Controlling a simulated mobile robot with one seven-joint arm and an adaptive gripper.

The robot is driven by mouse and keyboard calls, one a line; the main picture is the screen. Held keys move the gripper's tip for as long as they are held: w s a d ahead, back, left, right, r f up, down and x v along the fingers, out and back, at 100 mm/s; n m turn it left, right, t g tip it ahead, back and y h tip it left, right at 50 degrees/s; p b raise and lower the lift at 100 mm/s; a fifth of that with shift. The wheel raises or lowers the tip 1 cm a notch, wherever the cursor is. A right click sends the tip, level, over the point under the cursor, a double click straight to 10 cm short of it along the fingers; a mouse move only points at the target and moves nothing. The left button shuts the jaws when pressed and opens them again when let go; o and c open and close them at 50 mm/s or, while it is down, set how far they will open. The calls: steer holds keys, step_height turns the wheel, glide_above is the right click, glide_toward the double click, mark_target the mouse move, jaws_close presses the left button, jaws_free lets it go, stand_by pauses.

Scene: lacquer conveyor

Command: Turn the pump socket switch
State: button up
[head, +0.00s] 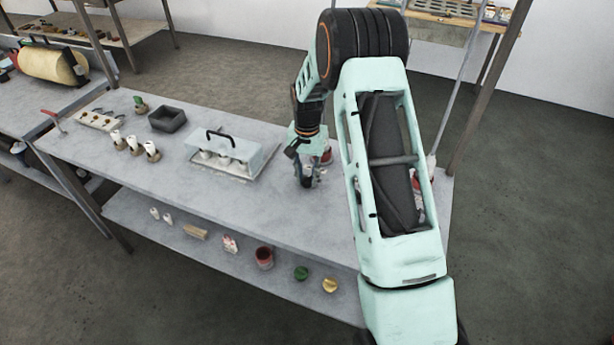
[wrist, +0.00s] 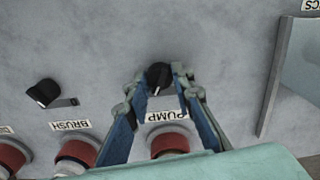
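The pump socket switch is a small black knob (wrist: 158,77) on a grey surface, with a pale mark at its lower edge. An upside-down PUMP label (wrist: 166,116) and a red round socket (wrist: 169,142) sit below it in the wrist view. My gripper (wrist: 159,76) has its two fingertips on either side of the knob, very close to it. I cannot tell whether they press on it. In the head view my gripper (head: 306,183) points down at the right part of the bench, and the knob is hidden there.
A second black knob (wrist: 43,93) with a BRUSH label (wrist: 69,126) and red socket (wrist: 78,151) lies to the left. A raised edge (wrist: 270,98) is at right. On the bench (head: 250,208) stand a handled case (head: 250,153) and a dark tray (head: 168,119).

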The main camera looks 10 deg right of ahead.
jaws_close()
steer(key=n+b, duration=0.2)
steer(key=n, duration=0.2)
steer(key=shift+f+n+b, duration=0.1)
steer(key=shift+n+b, duration=0.2)
steer(key=n+b, duration=0.1)
steer(key=n, duration=0.2)
steer(key=shift+n, duration=2.1)
steer(key=o, duration=0.8)
jaws_free()
